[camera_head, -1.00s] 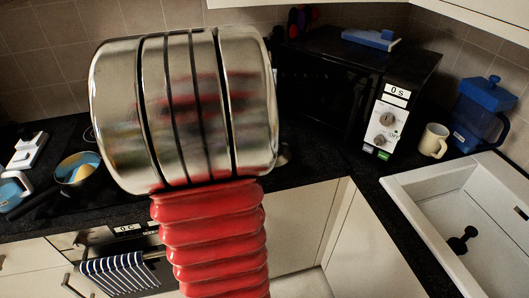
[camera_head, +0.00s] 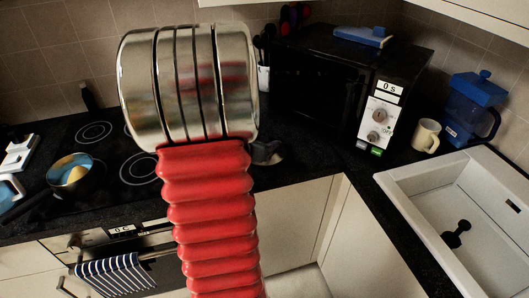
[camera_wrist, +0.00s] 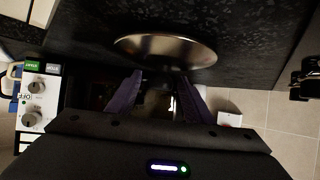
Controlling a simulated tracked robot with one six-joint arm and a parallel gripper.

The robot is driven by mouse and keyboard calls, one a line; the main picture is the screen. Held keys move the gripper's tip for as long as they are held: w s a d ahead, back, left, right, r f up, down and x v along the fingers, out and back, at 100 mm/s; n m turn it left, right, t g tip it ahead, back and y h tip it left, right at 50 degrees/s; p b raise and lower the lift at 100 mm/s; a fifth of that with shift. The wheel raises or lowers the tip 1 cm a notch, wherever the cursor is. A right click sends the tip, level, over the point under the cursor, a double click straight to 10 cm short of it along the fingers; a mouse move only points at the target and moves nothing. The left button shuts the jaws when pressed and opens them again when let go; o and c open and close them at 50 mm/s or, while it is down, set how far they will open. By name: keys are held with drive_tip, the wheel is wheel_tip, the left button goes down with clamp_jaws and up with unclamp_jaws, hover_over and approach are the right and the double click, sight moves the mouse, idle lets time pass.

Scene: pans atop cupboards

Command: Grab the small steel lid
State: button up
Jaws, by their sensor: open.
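The small steel lid (camera_wrist: 165,46) shows in the wrist view as a shiny disc, seen at a shallow angle against the black speckled counter. My gripper (camera_wrist: 161,77) is open, with its two purple fingers just short of the lid. A dark shape lies between the fingers; I cannot tell whether it is the lid's knob or whether the fingers touch the lid.
The black microwave (camera_head: 318,92) stands on the counter right of my arm, with a mug (camera_head: 426,136) and blue water jug (camera_head: 472,108) beyond it. The white sink (camera_head: 408,190) is at right. A pan (camera_head: 88,185) with yellow contents sits on the hob (camera_head: 133,172) at left.

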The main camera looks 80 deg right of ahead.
sight(265, 139)
drive_tip(key=shift+s+d+f, duration=0.15)
drive_tip(key=shift+d+f, duration=0.1)
drive_tip(key=shift+d, duration=0.15)
drive_tip(key=shift+c, duration=0.5)
drive_tip(key=c, duration=1)
drive_tip(key=shift+r, duration=0.1)
drive_tip(key=shift+r, duration=4.95)
